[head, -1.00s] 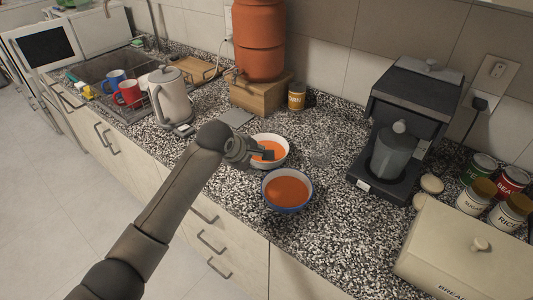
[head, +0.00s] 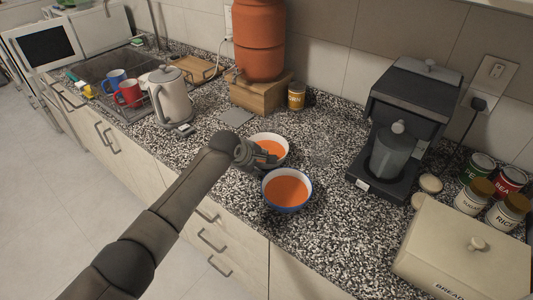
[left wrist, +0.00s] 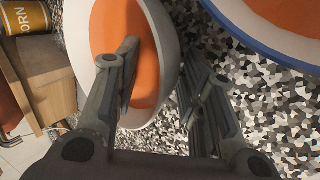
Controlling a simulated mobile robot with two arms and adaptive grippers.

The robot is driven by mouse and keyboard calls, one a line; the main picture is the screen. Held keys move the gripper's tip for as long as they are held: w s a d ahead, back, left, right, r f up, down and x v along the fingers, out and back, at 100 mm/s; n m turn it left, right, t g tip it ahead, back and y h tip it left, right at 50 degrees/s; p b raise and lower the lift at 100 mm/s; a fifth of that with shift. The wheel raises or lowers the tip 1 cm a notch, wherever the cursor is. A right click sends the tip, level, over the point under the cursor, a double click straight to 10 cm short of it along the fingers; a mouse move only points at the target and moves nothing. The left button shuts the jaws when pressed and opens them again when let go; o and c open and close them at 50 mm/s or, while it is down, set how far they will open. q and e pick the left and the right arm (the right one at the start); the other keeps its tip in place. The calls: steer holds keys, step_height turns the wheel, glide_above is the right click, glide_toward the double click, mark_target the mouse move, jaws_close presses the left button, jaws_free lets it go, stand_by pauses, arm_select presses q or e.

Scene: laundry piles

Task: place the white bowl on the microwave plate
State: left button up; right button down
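The white bowl (head: 274,146) holds orange soup and sits upright on the speckled counter; it also shows in the left wrist view (left wrist: 106,26). My left gripper (head: 264,158) is at the bowl's near side. In the left wrist view my left gripper (left wrist: 172,66) has its fingers apart, one over the soup inside the bowl and one outside, with the rim between them. Contact with the rim cannot be told. The microwave (head: 46,44) is at the far left; its plate is not visible. My right gripper is not in view.
A blue-rimmed bowl of orange soup (head: 287,189) stands close in front of the white bowl. A kettle (head: 172,97), a wooden stand (head: 262,98) and a coffee machine (head: 408,112) stand around. A bread box (head: 465,255) is at the right. Counter between is clear.

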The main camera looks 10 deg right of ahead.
arm_select(q)
jaws_close()
steer(key=shift+d+r, duration=0.1)
steer(key=shift+r, duration=0.05)
stand_by(0.4)
steer(key=shift+r, duration=0.1)
